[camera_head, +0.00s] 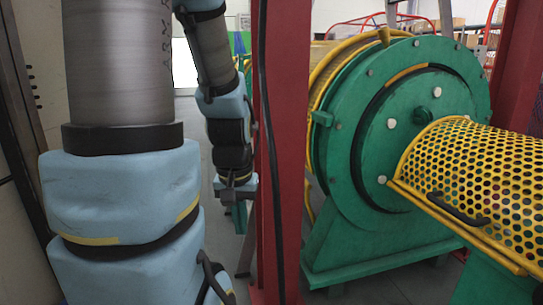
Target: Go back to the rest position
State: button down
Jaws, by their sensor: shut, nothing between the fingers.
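My arm, with grey tubes and pale blue padded joints, fills the left side of the head view and reaches down behind the near link. My gripper (238,205) hangs at its far end, pointing down, just left of a red upright post (283,150). It is small and partly unclear at this distance. It holds nothing that I can see and appears apart from the machine.
A green strander drum housing (340,150) stands right of the post. A yellow perforated guard (480,180) with a black handle (445,208) extends from it. A black cable (267,120) runs down the post. Grey floor shows between.

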notch_tip(320, 180, up, 22)
jog(key=p, duration=1.9)
